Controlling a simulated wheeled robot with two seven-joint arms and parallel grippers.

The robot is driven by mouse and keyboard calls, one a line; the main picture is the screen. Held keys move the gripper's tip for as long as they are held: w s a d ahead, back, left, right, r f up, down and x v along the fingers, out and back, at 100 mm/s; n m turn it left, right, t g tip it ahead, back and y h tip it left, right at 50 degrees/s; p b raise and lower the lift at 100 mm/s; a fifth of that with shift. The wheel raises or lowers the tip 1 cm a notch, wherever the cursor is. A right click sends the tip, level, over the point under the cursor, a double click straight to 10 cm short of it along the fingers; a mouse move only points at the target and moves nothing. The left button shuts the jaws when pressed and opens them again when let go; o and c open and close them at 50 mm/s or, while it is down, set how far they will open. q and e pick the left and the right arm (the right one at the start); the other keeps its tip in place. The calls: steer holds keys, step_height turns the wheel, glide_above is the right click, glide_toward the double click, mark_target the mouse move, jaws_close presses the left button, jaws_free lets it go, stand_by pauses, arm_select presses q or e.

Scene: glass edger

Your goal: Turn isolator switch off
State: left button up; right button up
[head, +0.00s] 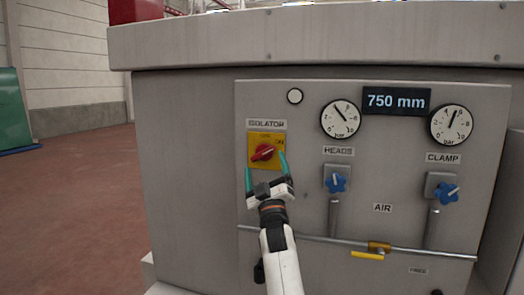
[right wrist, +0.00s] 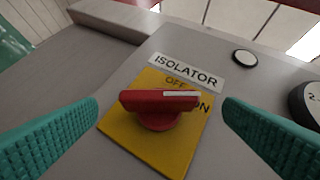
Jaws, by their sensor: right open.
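The isolator switch is a red rotary knob (head: 263,152) on a yellow plate (head: 252,137) on the grey machine panel, under the ISOLATOR label. In the right wrist view the red knob (right wrist: 160,105) is in the middle, and the white mark on its handle points right, toward ON. OFF is printed above it on the yellow plate (right wrist: 143,140). My right gripper (head: 267,168) is open in front of the switch. Its teal fingers (right wrist: 160,125) stand on either side of the knob, with visible room on both sides. My left gripper is not in view.
Right of the switch are two pressure gauges (head: 341,118), a 750 mm display (head: 396,101) and blue valve knobs HEADS (head: 336,180) and CLAMP (head: 446,193). A pipe with a yellow-handled valve (head: 368,255) runs below. The machine's top ledge (head: 300,38) overhangs the panel.

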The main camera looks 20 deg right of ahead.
mark_target(263, 150)
steer(key=shift+p+x, duration=0.4)
steer(key=shift+x, duration=2.2)
steer(key=shift+c, duration=0.5)
steer(key=c, duration=0.9)
